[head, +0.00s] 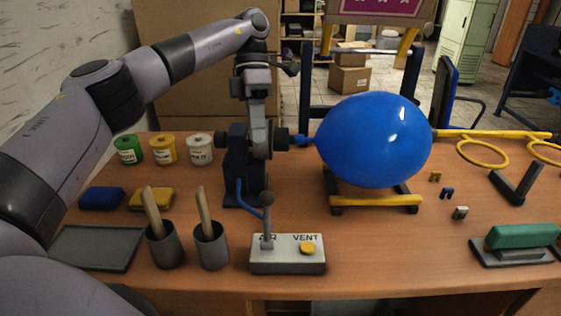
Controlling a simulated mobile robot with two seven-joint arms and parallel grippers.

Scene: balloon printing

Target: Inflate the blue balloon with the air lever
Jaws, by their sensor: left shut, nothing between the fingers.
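The blue balloon (374,140) is large and round. Its neck points left at the dark nozzle of the inflation stand (238,165), and it lies over a dark cradle with a yellow front bar (375,200). The air lever (267,222) has a dark ball knob and stands nearly upright on the grey control box (288,262), at the side marked AIR. A yellow vent button (307,248) is on the same box. My left gripper (262,154) points down beside the stand, shut and empty, above and apart from the lever knob. My right gripper is not in view.
Green, yellow and white ink jars (199,148) stand at the back left. Two grey cups (211,247) with wooden handles stand left of the box. A grey tray (96,248) is at the left. A green-topped press (522,238) is at the right. Clear table lies between box and press.

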